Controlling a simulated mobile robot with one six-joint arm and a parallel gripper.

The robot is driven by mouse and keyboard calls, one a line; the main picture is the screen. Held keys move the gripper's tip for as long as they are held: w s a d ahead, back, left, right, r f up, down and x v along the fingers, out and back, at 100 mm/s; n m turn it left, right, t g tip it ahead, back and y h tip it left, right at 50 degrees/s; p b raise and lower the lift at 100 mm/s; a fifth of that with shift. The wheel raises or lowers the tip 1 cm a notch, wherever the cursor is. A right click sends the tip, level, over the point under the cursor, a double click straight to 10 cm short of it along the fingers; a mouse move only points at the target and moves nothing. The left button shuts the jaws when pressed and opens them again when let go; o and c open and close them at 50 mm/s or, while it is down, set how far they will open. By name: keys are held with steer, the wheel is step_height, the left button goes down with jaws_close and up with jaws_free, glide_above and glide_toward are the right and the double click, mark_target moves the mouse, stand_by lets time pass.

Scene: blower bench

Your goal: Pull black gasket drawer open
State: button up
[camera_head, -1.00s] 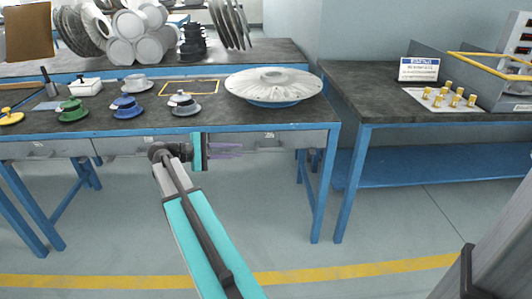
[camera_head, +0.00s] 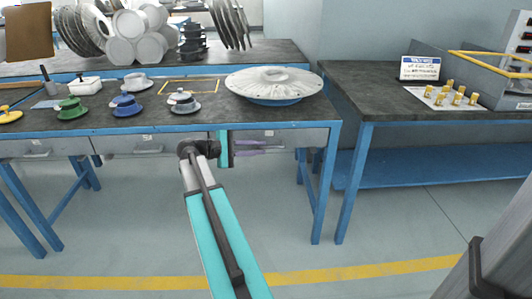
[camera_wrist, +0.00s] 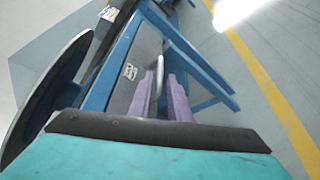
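A row of grey drawers sits under the front edge of the blue-framed bench. The rightmost drawer (camera_head: 297,138) looks closed, and its small label is too small to read. My gripper (camera_head: 282,146) is level with this drawer, its purple fingers pointing right along the drawer front. In the wrist view, my gripper (camera_wrist: 166,78) has its two fingers apart. The drawer's light handle bar (camera_wrist: 160,72) shows between the fingertips, beside the drawer front (camera_wrist: 142,62). I cannot tell whether the fingers touch the handle. No gasket is visible inside a drawer.
The bench top (camera_head: 215,117) holds a large pale disc (camera_head: 272,82) and several small coloured lidded parts. A second bench (camera_head: 440,114) on the right carries brass fittings. The floor in front is clear, with a yellow line (camera_head: 360,271).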

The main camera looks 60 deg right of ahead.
mark_target(265, 148)
steer(key=shift+b+x, duration=0.45)
steer(key=shift+x, duration=1.95)
